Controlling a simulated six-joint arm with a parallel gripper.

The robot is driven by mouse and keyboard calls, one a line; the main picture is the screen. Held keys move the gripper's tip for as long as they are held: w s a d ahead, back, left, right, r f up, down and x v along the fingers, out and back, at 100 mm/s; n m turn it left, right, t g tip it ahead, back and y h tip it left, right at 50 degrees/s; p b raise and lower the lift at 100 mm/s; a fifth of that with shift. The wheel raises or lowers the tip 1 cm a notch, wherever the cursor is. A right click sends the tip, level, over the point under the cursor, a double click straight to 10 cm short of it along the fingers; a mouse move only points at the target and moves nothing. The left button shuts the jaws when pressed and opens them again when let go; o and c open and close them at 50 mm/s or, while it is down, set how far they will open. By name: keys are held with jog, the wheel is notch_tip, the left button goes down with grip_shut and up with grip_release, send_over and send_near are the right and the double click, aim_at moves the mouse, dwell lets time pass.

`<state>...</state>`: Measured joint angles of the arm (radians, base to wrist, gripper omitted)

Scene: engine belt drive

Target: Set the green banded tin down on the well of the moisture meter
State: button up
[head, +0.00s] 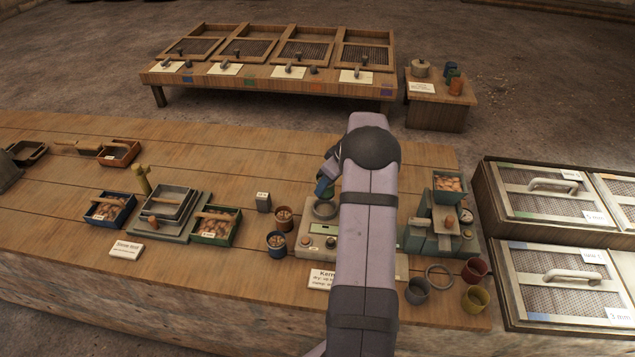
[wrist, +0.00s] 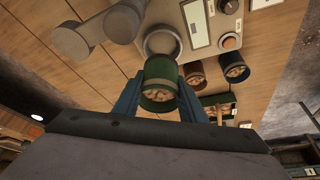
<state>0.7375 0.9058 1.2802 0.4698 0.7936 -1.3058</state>
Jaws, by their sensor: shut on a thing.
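The green banded tin (wrist: 161,74) is between the blue fingers of my gripper (wrist: 160,92) in the wrist view. Brown kernels show inside its open mouth. The moisture meter (wrist: 229,24) is a pale box with a screen and knobs, and its round well (wrist: 162,40) lies just beyond the tin. In the head view the meter (head: 318,243) stands on the bench with its grey ring well (head: 325,209) on top. The tin (head: 324,187) shows partly behind my arm, close to the far side of the well. I cannot tell the exact gap between tin and well.
Two tins of kernels, brown (head: 283,219) and dark blue (head: 277,244), stand left of the meter. A small grey block (head: 263,202) is behind them. A green machine (head: 441,231) and empty cups (head: 417,291) stand to the right. The bench behind the meter is clear.

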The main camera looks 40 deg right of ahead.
aim_at(326, 195)
jog(key=shift+f, duration=0.1)
jog(key=shift+f+b, duration=0.85)
jog(key=shift+f, duration=1.1)
jog(key=shift+f+b, duration=0.55)
jog(key=shift+b, duration=0.1)
jog(key=shift+b, duration=0.6)
jog(key=shift+f+b, duration=1.1)
jog(key=shift+b, duration=0.2)
dwell(0.3)
jog(key=shift+s+a+f, duration=0.1)
jog(key=shift+f, duration=0.1)
dwell(0.3)
